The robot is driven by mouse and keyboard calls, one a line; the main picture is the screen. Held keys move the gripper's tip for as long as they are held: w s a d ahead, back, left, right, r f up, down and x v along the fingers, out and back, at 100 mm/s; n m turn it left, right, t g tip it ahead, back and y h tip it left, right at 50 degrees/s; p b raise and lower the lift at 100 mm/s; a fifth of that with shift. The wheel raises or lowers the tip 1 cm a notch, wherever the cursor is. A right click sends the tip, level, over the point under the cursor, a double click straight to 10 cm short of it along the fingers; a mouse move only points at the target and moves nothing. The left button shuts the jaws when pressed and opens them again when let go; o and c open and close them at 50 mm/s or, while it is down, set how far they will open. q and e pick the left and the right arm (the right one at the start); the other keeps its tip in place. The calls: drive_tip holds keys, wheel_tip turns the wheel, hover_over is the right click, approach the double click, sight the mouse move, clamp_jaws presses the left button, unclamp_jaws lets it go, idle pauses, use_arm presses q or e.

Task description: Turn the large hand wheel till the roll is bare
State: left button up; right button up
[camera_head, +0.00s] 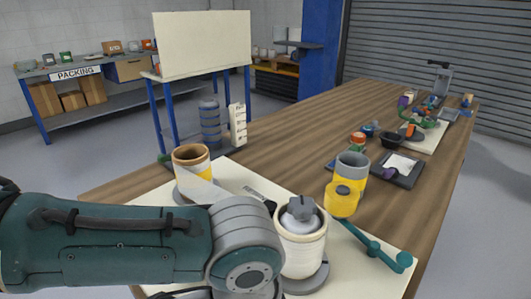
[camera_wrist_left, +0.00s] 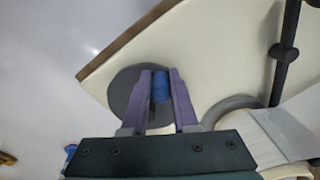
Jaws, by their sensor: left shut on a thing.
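In the left wrist view a grey round hand wheel (camera_wrist_left: 123,88) with an upright blue knob (camera_wrist_left: 160,92) lies near the edge of a cream board. My left gripper (camera_wrist_left: 159,74) has its two purple fingers shut on either side of the knob. In the head view my left arm hides this gripper and the wheel. A cream roll (camera_head: 301,252) with a grey knob on top stands beside my arm. A brown and yellow roll (camera_head: 193,160) stands behind the arm, with a pale film strip (camera_head: 203,190) at its front. My right gripper is not in view.
The rollers stand on a cream board (camera_head: 372,278) on a wooden table (camera_head: 290,140). A yellow and grey cylinder (camera_head: 352,164) and a teal lever (camera_head: 375,248) stand right of the cream roll. A black tray (camera_head: 398,168) and small parts lie farther back.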

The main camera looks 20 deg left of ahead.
use_arm(q)
drive_tip(key=shift+s+d+r, duration=0.25)
drive_tip(key=shift+s+d, duration=0.25)
drive_tip(key=shift+s, duration=0.05)
clamp_jaws()
drive_tip(key=shift+s+d+f+p, duration=0.1)
drive_tip(key=shift+s+p, duration=0.15)
drive_tip(key=shift+p, duration=0.05)
unclamp_jaws()
drive_tip(key=shift+f, duration=0.1)
clamp_jaws()
unclamp_jaws()
drive_tip(key=shift+s+d+p, duration=0.4)
drive_tip(key=shift+s+d, duration=0.1)
drive_tip(key=shift+d, duration=0.15)
drive_tip(key=shift+s+d, duration=0.2)
clamp_jaws()
drive_tip(key=o, duration=0.7)
unclamp_jaws()
drive_tip(key=shift+w+a, duration=0.1)
drive_tip(key=shift+w, duration=0.05)
drive_tip(key=o, duration=0.9)
drive_tip(key=shift+a, duration=0.1)
